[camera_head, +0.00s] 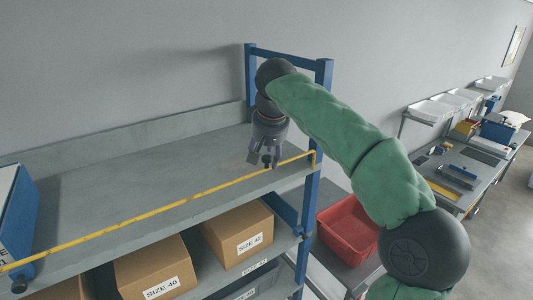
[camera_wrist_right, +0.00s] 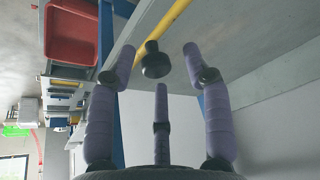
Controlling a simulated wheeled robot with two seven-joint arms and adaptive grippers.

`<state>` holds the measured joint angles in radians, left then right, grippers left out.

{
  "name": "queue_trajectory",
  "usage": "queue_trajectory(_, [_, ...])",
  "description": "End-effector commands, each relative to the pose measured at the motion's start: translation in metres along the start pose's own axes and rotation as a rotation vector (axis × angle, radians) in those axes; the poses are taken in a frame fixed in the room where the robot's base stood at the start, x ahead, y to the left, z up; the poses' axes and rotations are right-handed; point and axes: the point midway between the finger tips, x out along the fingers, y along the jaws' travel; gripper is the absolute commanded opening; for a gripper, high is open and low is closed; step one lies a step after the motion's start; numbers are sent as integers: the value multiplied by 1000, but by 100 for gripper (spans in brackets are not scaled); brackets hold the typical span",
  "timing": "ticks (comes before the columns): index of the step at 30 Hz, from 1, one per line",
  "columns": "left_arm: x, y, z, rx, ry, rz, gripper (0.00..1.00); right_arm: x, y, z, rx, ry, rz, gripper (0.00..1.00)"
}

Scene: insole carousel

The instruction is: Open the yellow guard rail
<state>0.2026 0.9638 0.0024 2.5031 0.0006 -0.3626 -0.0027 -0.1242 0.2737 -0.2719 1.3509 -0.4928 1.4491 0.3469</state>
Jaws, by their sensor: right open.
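The yellow guard rail (camera_head: 170,206) runs straight along the front edge of the grey upper shelf (camera_head: 130,172), from the lower left to the blue post at the right. It also shows in the right wrist view (camera_wrist_right: 172,21). A black knob (camera_wrist_right: 154,62) sits by the rail near its right end. My right gripper (camera_head: 266,153) is at the shelf's front edge by this knob. In the right wrist view its purple fingers (camera_wrist_right: 158,62) are spread open around the knob; I see no clear contact. My left gripper is not in view.
Cardboard boxes (camera_head: 153,272) stand on the shelf below, labelled by size. A blue and white object (camera_head: 16,215) stands at the upper shelf's left end. A red bin (camera_head: 348,232) is right of the blue post (camera_head: 323,95). A workbench is farther right.

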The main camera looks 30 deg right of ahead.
Motion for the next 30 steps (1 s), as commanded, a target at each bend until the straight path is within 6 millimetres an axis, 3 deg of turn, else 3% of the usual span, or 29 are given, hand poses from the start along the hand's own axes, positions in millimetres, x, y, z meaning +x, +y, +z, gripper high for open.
queue_trajectory(2, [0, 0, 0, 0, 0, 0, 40, 0, 0, 0, 0, 1, 0, 47])
queue_trajectory(7, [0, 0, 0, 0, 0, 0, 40, -1, 0, 0, 0, 1, 0, 0])
queue_trajectory(23, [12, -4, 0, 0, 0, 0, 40, -1, 1, 3, 5, 36, -12, 0])
queue_trajectory(30, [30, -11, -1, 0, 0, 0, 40, 0, 4, 8, 13, 86, -31, 0])
